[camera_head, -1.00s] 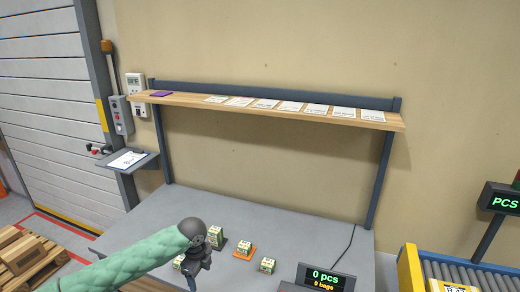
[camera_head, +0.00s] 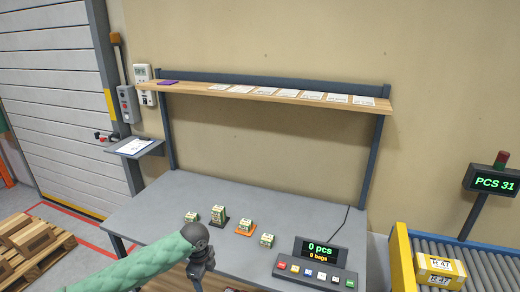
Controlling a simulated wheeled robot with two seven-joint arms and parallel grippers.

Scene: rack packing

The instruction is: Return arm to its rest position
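My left arm, in a green padded sleeve, comes in from the lower left. Its dark wrist and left gripper (camera_head: 197,274) hang at the bottom edge of the head view, in front of the table's near edge. The fingers are too small and dark to tell whether they are open or shut. My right arm and gripper are out of view. Small green-and-white boxes stand on the grey table (camera_head: 165,205): one at the left (camera_head: 191,217), one on a dark pad (camera_head: 218,213), one on an orange pad (camera_head: 246,226), and one at the right (camera_head: 267,240).
A counter display (camera_head: 320,250) reading 0 pcs, 0 bags, with a button panel, sits at the table's right. A wooden shelf (camera_head: 280,96) with white cards spans above. A roller conveyor (camera_head: 480,255) carrying a yellow-white box (camera_head: 440,270) is at right. A pallet (camera_head: 35,250) lies lower left.

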